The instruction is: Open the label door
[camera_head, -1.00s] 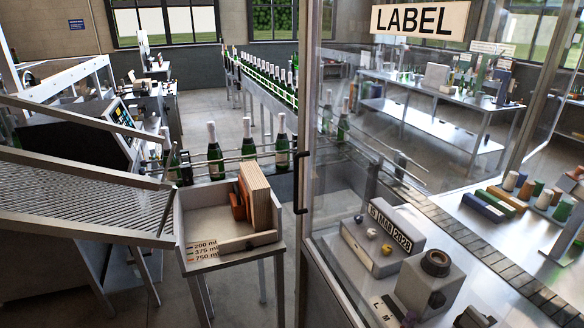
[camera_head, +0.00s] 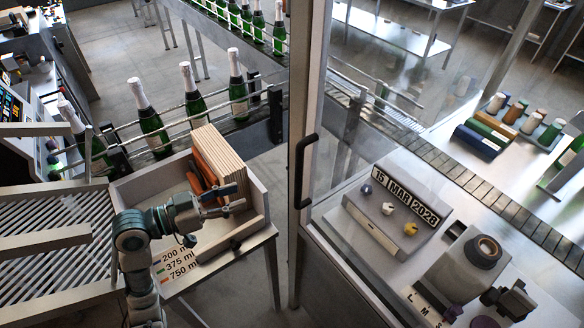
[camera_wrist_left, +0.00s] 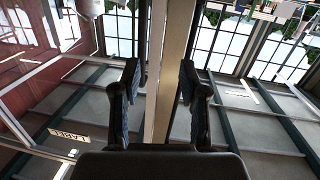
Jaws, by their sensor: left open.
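The glass label door (camera_head: 375,100) stands at the right of the head view, with a pale metal frame edge (camera_head: 310,110). Its black bar handle (camera_head: 305,172) is upright on that edge. My left gripper (camera_head: 240,197) is open and empty, left of the handle and apart from it, over the tray stand. In the left wrist view the two dark fingers (camera_wrist_left: 158,85) are spread, with a pale upright post (camera_wrist_left: 173,70) showing between them. I cannot make out the handle there. The door looks shut in the head view. My right gripper is not in view.
A tray (camera_head: 262,190) with wooden boards (camera_head: 215,155) sits beneath my left arm. Green bottles (camera_head: 150,125) line a railed conveyor behind it. Behind the glass are a date stamp block (camera_head: 405,195) and coloured rolls (camera_head: 515,115). Floor shows below the handle.

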